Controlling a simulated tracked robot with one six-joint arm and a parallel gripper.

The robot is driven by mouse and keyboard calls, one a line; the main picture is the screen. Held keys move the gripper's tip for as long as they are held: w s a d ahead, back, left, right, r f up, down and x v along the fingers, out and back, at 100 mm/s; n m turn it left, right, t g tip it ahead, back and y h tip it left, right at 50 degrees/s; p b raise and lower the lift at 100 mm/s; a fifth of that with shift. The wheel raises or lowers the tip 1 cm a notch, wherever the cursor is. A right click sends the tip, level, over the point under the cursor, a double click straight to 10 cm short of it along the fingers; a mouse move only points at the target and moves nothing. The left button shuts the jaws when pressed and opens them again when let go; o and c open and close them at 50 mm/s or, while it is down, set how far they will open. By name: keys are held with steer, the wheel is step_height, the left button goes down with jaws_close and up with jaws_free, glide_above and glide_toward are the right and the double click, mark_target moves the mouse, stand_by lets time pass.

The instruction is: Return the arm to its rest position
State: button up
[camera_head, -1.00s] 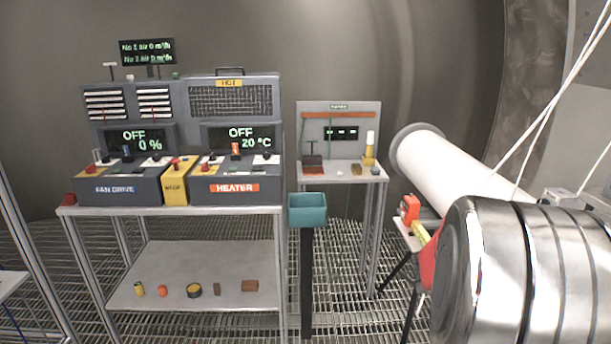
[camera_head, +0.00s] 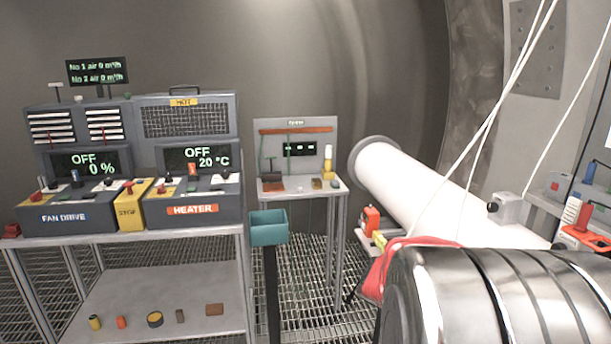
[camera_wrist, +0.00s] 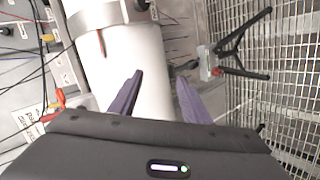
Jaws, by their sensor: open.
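My gripper (camera_wrist: 160,78) shows in the wrist view as two dark purple fingers, spread apart with nothing held between them. The fingers lie over a white pipe (camera_wrist: 112,62) in the picture; I cannot tell how far off it is. The pipe also shows in the head view (camera_head: 415,190), running toward a large shiny metal cylinder (camera_head: 500,300) at the lower right. My arm and gripper do not show in the head view.
A bench with fan drive and heater panels (camera_head: 190,210) stands left, both reading OFF. A teal bin (camera_head: 268,235) stands on a post beside it. A small table (camera_head: 305,188) is behind. White cables (camera_head: 490,115) hang at right. A black-legged stand (camera_wrist: 238,45) shows right of my fingers.

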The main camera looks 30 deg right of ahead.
steer(key=w+a+f+n+t+y, duration=0.1)
steer(key=w+a+n+t+y, duration=0.3)
steer(key=a, duration=0.8)
steer(key=w+a+f+n+t+y, duration=0.1)
steer(key=w+a+n+t+y, duration=0.15)
steer(key=w+a, duration=0.7)
steer(key=a+r+n+t+y, duration=0.1)
steer(key=a+r+t, duration=0.1)
steer(key=a, duration=0.7)
steer(key=s+a+r+n+t+y, duration=0.1)
steer(key=a+r+n+t, duration=0.1)
steer(key=a, duration=0.8)
step_height(320, 180, up, 2)
steer(key=shift+r+t, duration=0.15)
steer(key=shift+t, duration=0.6)
steer(key=shift+y, duration=0.25)
steer(key=c, duration=0.3)
steer(key=shift+d, duration=0.1)
